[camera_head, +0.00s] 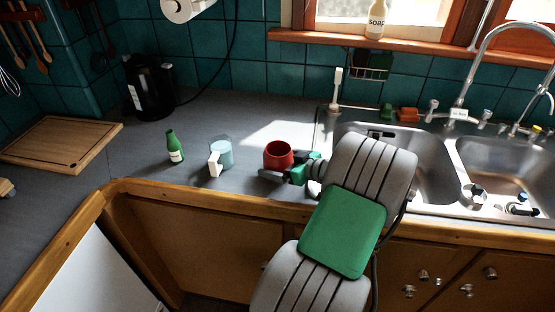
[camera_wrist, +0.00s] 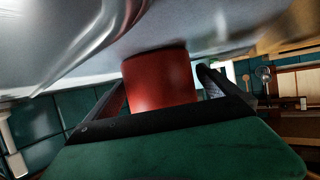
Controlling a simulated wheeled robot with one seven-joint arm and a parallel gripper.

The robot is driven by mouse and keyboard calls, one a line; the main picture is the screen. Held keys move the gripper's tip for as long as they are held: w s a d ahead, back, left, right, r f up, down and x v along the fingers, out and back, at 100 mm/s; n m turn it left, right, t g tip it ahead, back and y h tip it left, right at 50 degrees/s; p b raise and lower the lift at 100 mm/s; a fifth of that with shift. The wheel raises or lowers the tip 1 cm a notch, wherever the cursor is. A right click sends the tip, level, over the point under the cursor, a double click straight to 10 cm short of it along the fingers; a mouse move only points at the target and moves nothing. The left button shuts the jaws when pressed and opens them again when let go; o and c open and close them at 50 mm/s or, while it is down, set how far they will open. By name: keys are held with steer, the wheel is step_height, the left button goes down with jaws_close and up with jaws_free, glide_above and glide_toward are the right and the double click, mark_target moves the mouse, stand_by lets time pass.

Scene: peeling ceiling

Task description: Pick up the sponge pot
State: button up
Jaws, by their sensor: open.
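The red pot (camera_head: 279,153), which looks like the sponge pot, stands upright on the grey counter left of the sink. Its top is open and its inside looks dark. My gripper (camera_head: 279,172) is low over the counter at the pot's near side, coming from the right. In the wrist view the pot's red wall (camera_wrist: 160,82) lies between the two dark fingers of my open gripper (camera_wrist: 163,84). I cannot tell whether either finger touches it. The pot's lower near side is partly hidden by my gripper in the head view.
A light blue mug (camera_head: 225,152) with a white handle and a green bottle (camera_head: 174,147) stand left of the pot. A black kettle (camera_head: 149,88) and a cutting board (camera_head: 60,143) are farther left. The sink (camera_head: 420,150) lies right. The counter's wooden front edge (camera_head: 200,191) is close.

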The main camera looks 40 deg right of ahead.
steer(key=shift+w+a+f, duration=0.1)
steer(key=shift+w+f, duration=0.15)
steer(key=shift+w, duration=0.35)
steer(key=shift+c, duration=0.2)
steer(key=c, duration=2.1)
